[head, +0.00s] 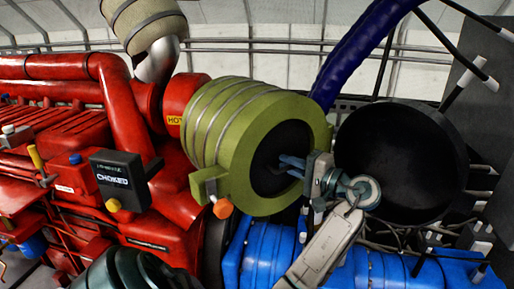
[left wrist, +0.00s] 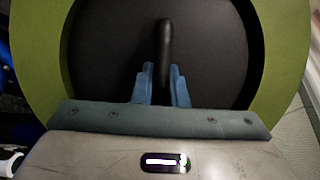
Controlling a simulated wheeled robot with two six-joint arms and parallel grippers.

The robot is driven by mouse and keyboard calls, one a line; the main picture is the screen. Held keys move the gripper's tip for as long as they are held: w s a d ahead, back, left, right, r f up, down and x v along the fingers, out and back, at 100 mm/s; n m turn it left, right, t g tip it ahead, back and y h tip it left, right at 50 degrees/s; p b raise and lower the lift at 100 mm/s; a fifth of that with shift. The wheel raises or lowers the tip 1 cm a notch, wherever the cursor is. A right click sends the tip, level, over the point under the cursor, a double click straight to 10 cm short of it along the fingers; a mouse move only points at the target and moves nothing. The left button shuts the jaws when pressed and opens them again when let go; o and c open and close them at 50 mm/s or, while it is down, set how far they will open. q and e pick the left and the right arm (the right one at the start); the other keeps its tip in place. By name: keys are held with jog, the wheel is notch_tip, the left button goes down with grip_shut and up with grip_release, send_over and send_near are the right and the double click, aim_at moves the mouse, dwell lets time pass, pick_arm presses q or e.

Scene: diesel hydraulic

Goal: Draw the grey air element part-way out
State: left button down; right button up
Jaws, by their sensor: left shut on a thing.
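The air element shows as a dark grey round end face (head: 268,170) inside the open mouth of the green housing (head: 222,118). In the left wrist view the end face (left wrist: 105,50) fills the middle, with the green rim (left wrist: 40,40) around it. A dark upright bar handle (left wrist: 164,40) stands out from the face. My left gripper (head: 290,164) is in front of the mouth, its blue fingers (left wrist: 162,88) shut on the handle, one on each side. The element's body is hidden inside the housing. My right gripper is not in view.
A large black round pan-like part (head: 390,160) stands right of the housing, close to my left wrist. An orange knob (head: 223,208) is at the housing's lower left. A black CHOKED box (head: 118,180) and red engine parts lie left. A blue block (head: 262,255) is below.

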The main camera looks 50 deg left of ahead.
pick_arm(q)
jog(key=shift+d+f, duration=0.1)
dwell(0.3)
jog(key=shift+d, duration=0.9)
jog(key=shift+d+f, duration=0.1)
jog(key=shift+d, duration=3.15)
jog(key=c, duration=0.9)
grip_release()
